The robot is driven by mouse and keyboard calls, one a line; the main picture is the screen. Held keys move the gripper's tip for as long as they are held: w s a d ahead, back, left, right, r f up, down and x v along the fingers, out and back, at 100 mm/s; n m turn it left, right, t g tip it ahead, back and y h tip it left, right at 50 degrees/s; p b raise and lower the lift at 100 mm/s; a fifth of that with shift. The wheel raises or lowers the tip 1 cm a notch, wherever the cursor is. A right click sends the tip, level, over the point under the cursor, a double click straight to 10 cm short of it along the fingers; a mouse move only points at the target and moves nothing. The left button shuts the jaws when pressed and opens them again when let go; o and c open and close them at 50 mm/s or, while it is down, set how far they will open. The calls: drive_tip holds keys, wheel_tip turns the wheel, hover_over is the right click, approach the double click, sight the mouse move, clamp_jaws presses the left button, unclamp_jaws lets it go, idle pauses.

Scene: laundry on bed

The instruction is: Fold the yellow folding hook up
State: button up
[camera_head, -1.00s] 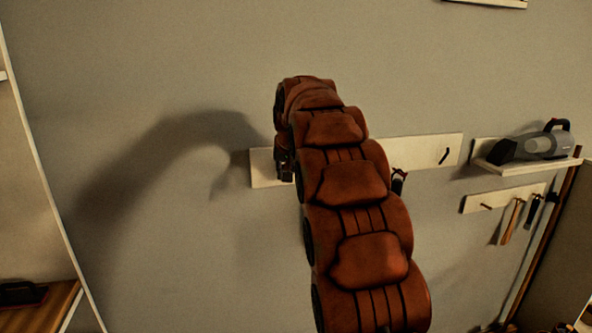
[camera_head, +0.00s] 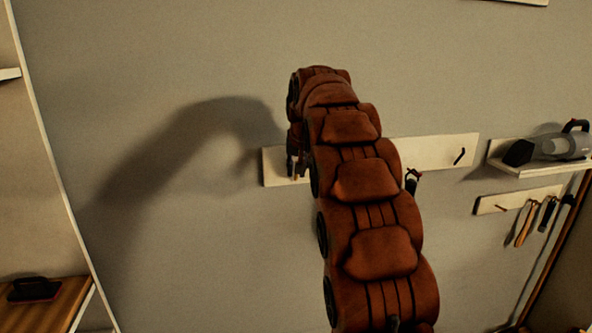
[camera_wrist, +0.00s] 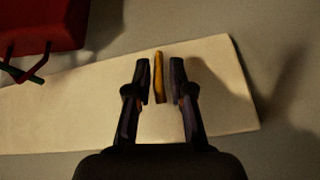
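The yellow folding hook (camera_wrist: 159,76) is on a pale wall board (camera_wrist: 70,110). In the wrist view it stands between the two dark fingers of my gripper (camera_wrist: 160,82). The fingers are open, one on each side of the hook, with a narrow gap on both sides. In the head view my gripper (camera_head: 298,168) is at the left part of the same board (camera_head: 435,153). My arm hides the board's middle there, and the hook is too small to make out clearly.
A red object (camera_wrist: 45,22) is near the board in the wrist view. A dark hook (camera_head: 460,156) is on the board's right part. A shelf (camera_head: 535,168) with a grey handheld device (camera_head: 562,147) and a tool rack (camera_head: 490,208) are at right. The wall at left is clear.

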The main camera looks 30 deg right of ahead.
drive_tip(key=shift+o, duration=0.8)
drive_tip(key=shift+f, duration=0.1)
drive_tip(key=shift+s, duration=0.1)
drive_tip(key=v, duration=1.2)
drive_tip(key=s+a+f+n+g+y, duration=0.2)
drive_tip(key=s+a+f+n+g, duration=0.15)
drive_tip(key=s+a+f, duration=1.05)
drive_tip(key=s+a+f+g, duration=0.1)
drive_tip(key=s+f, duration=0.3)
drive_tip(key=s, duration=0.5)
drive_tip(key=s+a+f+n+g, duration=0.1)
drive_tip(key=s+a+f, duration=0.3)
drive_tip(key=s, duration=0.4)
drive_tip(key=s+a+f+n+g, duration=0.1)
drive_tip(key=s+a+f, duration=0.2)
drive_tip(key=s+f, duration=0.3)
drive_tip(key=s, duration=0.3)
drive_tip(key=shift+s+g, duration=0.35)
drive_tip(key=shift+s, duration=0.05)
